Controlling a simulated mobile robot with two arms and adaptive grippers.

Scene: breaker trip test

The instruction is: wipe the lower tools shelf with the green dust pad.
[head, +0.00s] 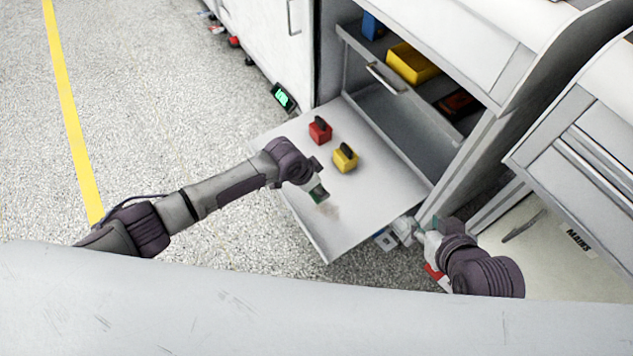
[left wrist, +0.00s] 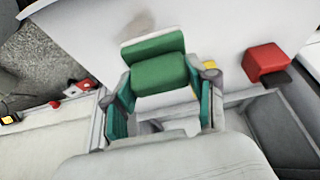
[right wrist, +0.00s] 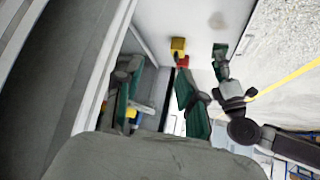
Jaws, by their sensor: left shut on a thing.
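The lower tools shelf (head: 385,190) is a light grey pulled-out panel with a brownish dust smudge (head: 330,210) near its front edge. My left gripper (head: 316,190) is over the shelf, shut on the green dust pad (left wrist: 158,72). The pad shows only as a small dark green edge (head: 319,197) in the head view, just beside the smudge. I cannot tell whether it touches the shelf. My right gripper (right wrist: 157,98) is open and empty, with its green fingers apart, near the shelf's right edge. The smudge also shows in the right wrist view (right wrist: 217,20).
A red block (head: 319,132) and a yellow block (head: 343,160), both with black tops, stand on the shelf's rear part. A yellow bin (head: 411,63) sits on the upper shelf. A device with a green display (head: 284,97) is beyond the shelf's left corner. The shelf's front is otherwise clear.

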